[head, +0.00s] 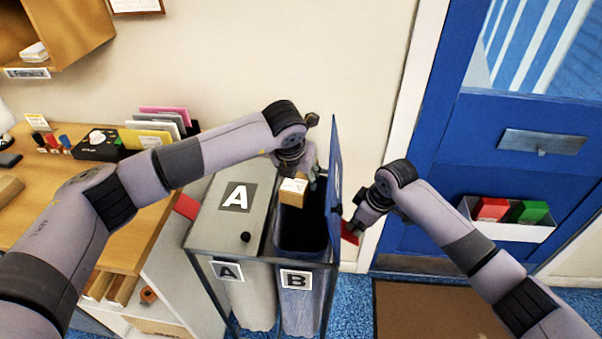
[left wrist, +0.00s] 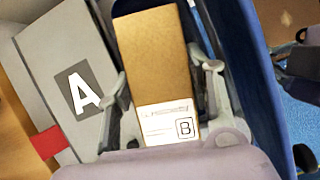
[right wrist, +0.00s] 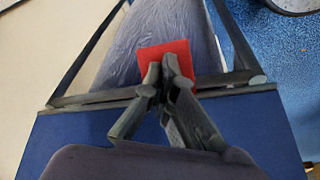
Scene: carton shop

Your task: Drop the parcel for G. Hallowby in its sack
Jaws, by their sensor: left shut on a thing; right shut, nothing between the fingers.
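A small brown parcel (head: 292,191) is held by my left gripper (head: 299,172) over the open mouth of sack B (head: 301,300). In the left wrist view the parcel (left wrist: 155,60) sits between both fingers; its white label shows a boxed B and a name line too small to read surely. The blue lid (head: 335,185) of sack B stands upright on the right of the opening. My right gripper (head: 352,226) is shut and empty by this lid's red tab (head: 349,234). In the right wrist view its fingertips (right wrist: 163,80) are in front of the tab (right wrist: 180,58).
Sack A (head: 250,298) hangs on the left in the same frame (head: 222,335), under a shut grey lid (head: 218,213). A wooden desk (head: 130,225) stands left. A blue door (head: 510,170) with a tray (head: 505,222) is right.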

